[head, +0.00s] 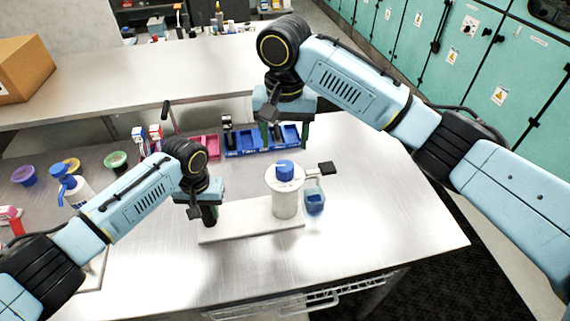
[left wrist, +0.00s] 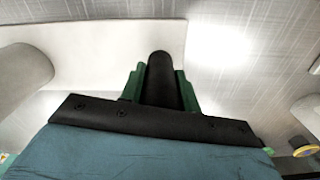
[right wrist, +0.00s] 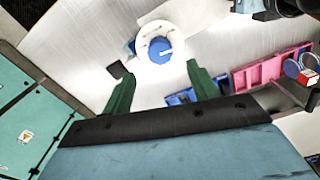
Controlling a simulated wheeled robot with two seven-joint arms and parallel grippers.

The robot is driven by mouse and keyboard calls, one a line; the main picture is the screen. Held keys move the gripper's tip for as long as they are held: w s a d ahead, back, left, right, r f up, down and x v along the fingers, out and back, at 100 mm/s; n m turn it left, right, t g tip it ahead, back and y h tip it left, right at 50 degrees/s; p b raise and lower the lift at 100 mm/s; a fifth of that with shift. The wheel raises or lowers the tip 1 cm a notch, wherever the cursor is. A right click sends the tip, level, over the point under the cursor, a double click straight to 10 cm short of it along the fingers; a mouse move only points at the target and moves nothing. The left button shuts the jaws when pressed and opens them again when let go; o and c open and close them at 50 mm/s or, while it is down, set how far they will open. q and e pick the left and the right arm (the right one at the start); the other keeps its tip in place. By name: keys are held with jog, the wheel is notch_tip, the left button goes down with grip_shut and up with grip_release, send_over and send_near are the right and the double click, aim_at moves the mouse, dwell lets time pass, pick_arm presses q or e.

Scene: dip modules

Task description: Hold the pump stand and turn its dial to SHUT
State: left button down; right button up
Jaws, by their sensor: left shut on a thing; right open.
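The pump stand has a white flat base (head: 250,222) and a white upright cylinder (head: 284,203) topped by a blue dial (head: 285,168). The dial also shows in the right wrist view (right wrist: 160,50), with a pale pointer line; the marks around it are too small to read. My left gripper (head: 208,217) is shut on the dark upright grip post (left wrist: 163,78) at the left end of the base. My right gripper (head: 286,132) is open and empty, above and behind the dial. In the right wrist view its fingers (right wrist: 157,88) are apart and short of the dial.
A blue cup (head: 315,203) stands right of the cylinder, beside a black paddle (head: 327,168). Blue bins (head: 245,145) and a pink bin (head: 205,146) stand behind. A spray bottle (head: 75,187) and small pots are at left. The table's right side is clear.

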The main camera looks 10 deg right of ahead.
aim_at(285, 165)
notch_tip(285, 165, down, 9)
jog(key=shift+r, duration=0.1)
dwell(0.3)
jog(key=c, duration=1)
jog(key=n, duration=0.3)
jog(key=shift+r+n, duration=0.1)
jog(key=shift+n, duration=0.2)
jog(key=shift+w+n, duration=0.1)
jog(key=shift+n, duration=1.8)
